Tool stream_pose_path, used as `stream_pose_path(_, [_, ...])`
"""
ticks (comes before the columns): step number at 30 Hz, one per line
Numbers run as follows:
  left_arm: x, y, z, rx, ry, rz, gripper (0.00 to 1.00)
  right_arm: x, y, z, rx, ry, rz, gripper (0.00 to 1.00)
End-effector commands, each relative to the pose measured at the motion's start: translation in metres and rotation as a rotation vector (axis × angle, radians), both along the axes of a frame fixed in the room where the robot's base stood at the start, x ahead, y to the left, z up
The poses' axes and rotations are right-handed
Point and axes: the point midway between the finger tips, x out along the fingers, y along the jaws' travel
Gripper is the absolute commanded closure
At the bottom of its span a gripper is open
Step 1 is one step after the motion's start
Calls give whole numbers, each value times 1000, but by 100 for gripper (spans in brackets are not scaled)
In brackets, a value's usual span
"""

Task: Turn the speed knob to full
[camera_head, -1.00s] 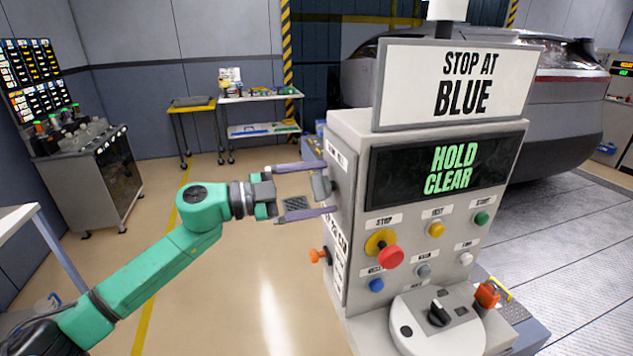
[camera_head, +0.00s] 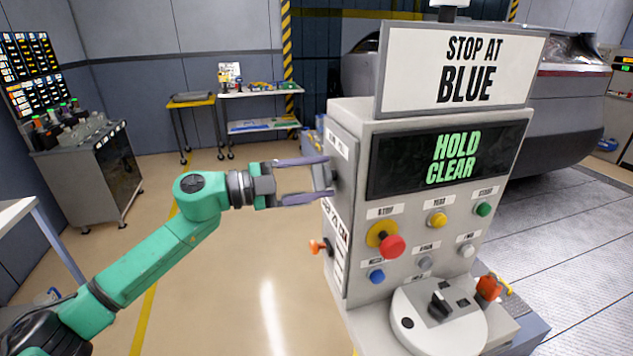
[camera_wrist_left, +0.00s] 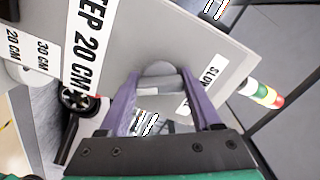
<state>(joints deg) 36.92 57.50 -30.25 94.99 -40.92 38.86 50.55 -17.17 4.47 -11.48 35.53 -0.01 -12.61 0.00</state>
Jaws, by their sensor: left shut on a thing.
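The speed knob (camera_head: 322,178) is a grey knob on the left side face of the grey control pedestal (camera_head: 352,225). My left gripper (camera_head: 328,177) comes in from the left with its purple fingers on either side of the knob, shut on it. In the left wrist view, the knob (camera_wrist_left: 160,76) shows between the fingertips of my left gripper (camera_wrist_left: 162,92), against the panel beside a label (camera_wrist_left: 200,84) that seems to read "SLOW". The knob's pointer and exact setting cannot be made out. My right gripper is not in view.
The pedestal's front has a "HOLD CLEAR" display (camera_head: 446,158), a red stop button (camera_head: 391,246) and several other buttons. A "STOP AT BLUE" sign (camera_head: 462,70) stands on top. An orange-handled part (camera_head: 319,246) sticks out below my gripper.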

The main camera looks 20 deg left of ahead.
Motion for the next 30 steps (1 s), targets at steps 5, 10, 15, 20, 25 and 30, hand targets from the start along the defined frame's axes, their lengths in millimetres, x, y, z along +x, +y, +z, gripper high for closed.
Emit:
stream_pose_path(5, [0, 0, -3, 85, -138, 0, 91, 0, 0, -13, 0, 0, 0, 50])
stream_pose_path(10, [0, 0, -3, 173, -275, 0, 91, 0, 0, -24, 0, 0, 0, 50])
stream_pose_path(15, [0, 0, -3, 259, -412, 0, 91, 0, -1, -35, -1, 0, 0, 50])
stream_pose_path(20, [0, 0, -3, 341, -540, -1, 91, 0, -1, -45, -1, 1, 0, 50])
stream_pose_path(25, [0, 0, -3, 428, -677, 0, 91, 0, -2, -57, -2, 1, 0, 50])
stream_pose_path(30, [0, -1, -4, 512, -810, -2, 91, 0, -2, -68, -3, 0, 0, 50])
